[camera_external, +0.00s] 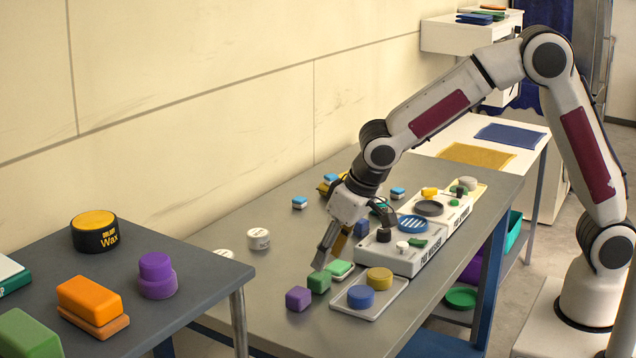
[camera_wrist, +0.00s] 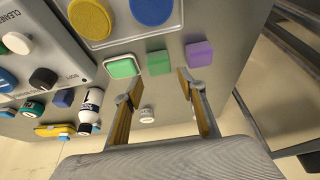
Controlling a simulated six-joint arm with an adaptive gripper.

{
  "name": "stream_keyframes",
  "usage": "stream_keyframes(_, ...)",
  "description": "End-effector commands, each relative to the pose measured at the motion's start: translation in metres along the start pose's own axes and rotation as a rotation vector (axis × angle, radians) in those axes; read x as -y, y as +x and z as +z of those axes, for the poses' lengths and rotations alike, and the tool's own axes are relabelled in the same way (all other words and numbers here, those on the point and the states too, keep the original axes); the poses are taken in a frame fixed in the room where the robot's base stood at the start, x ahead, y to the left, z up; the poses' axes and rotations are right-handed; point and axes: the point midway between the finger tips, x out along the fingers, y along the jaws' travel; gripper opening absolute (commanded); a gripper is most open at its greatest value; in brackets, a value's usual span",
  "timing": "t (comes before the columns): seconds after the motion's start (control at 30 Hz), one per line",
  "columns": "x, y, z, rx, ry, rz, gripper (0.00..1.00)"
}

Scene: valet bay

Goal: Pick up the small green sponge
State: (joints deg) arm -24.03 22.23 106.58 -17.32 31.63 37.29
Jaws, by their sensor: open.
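A small green sponge block (camera_external: 319,282) lies on the long grey table beside a purple block (camera_external: 298,299). In the wrist view the green block (camera_wrist: 158,62) lies just beyond and between my open fingertips, with the purple block (camera_wrist: 199,53) to its right. A flatter green pad with a white edge (camera_external: 341,269) is close by; it also shows in the wrist view (camera_wrist: 121,67). My gripper (camera_external: 328,259) is open and empty, pointing down just above the green block. Its two fingers also show in the wrist view (camera_wrist: 159,80).
A white tray (camera_external: 393,301) with a yellow and a blue round piece is right of the blocks. A white panel box (camera_external: 402,262) stands behind it. White jars (camera_external: 258,239) are at left. A nearer table (camera_external: 195,283) holds larger blocks, including a big green one (camera_external: 26,335).

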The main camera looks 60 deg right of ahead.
Motion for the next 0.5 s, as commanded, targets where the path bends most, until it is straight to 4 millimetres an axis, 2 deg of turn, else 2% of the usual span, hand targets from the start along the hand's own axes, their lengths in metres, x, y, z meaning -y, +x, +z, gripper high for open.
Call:
stream_keyframes(0.2, -0.001, 0.015, 0.000, 0.001, 0.000, 0.001, 0.40)
stream_keyframes(0.5, 0.000, 0.017, 0.000, 0.000, 0.000, 0.000, 0.40)
